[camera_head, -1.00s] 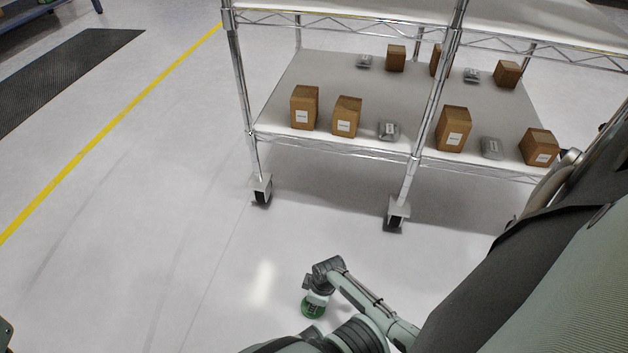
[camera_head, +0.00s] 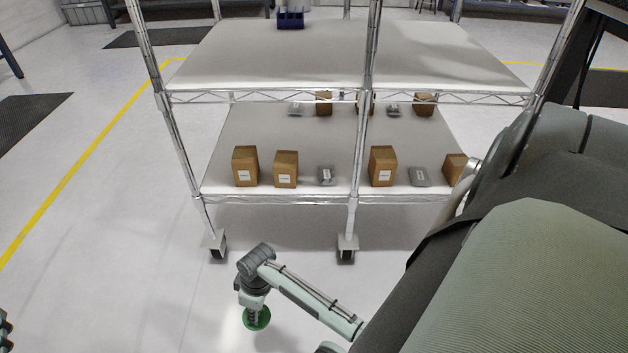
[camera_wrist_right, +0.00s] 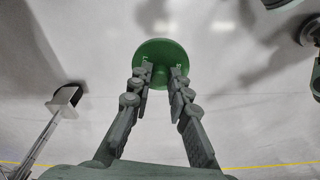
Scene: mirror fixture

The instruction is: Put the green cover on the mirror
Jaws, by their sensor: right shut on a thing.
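The green cover (camera_head: 263,318) is a round green disc at the end of my right arm, in front of the shelf rack and above the floor. My right gripper (camera_head: 256,307) points down and is shut on it. In the right wrist view, the green cover (camera_wrist_right: 160,48) sits between the two fingertips of my right gripper (camera_wrist_right: 158,76), with its disc beyond them. I cannot make out the mirror in either view.
A wire shelf rack (camera_head: 282,198) on casters stands ahead. Several brown boxes (camera_head: 245,166) and grey packs (camera_head: 326,176) lie on its lower shelf. A blue bin (camera_head: 290,20) is at the back of the upper shelf.

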